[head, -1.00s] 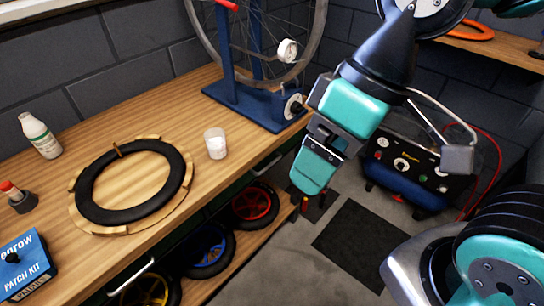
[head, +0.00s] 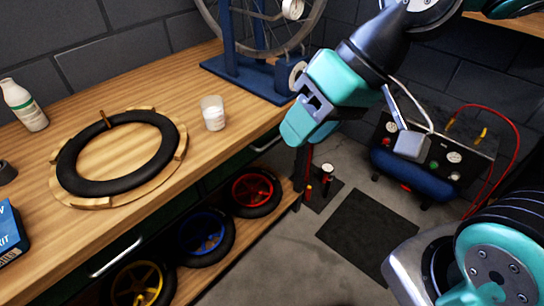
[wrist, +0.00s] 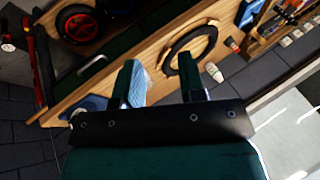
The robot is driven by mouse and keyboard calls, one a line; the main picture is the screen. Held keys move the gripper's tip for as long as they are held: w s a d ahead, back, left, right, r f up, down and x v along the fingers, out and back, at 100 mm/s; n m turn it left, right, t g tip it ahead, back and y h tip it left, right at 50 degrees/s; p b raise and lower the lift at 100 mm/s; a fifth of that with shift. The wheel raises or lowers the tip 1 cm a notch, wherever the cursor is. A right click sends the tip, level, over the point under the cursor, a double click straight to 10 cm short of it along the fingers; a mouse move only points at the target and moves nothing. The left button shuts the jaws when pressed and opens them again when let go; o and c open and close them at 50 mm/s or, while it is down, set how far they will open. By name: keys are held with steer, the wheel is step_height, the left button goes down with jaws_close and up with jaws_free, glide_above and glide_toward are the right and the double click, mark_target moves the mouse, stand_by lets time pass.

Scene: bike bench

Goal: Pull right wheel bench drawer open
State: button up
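The wooden wheel bench (head: 150,92) runs along the left side of the head view. The right drawer (head: 237,160) has a dark green front below the bench top, with a silver bar handle (head: 266,143). The drawer looks closed. A handle on a dark green front also shows in the wrist view (wrist: 93,65), left of the fingers. My gripper (head: 291,133) hangs beyond the bench's front edge, to the right of the handle and apart from it. In the wrist view my gripper's two fingers (wrist: 160,66) stand apart with nothing held between them.
A second handle (head: 115,257) is farther left. A glass (head: 213,113), a tyre on a wooden ring (head: 70,180) and a blue truing stand (head: 250,80) are on the bench. Wheels (head: 255,192) sit on the lower shelf.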

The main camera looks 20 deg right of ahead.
steer(key=w+d+f+m+t+y+b, duration=0.15)
steer(key=w+f+m+b, duration=0.35)
steer(key=f+b, duration=0.6)
steer(key=m+t+b, duration=1.1)
steer(key=b, duration=0.2)
glide_toward(273, 140)
steer(key=shift+g, duration=0.25)
steer(key=p+x, duration=0.1)
steer(key=x, duration=0.9)
steer(key=shift+w+f, duration=0.1)
steer(key=shift+w, duration=0.1)
jaws_close()
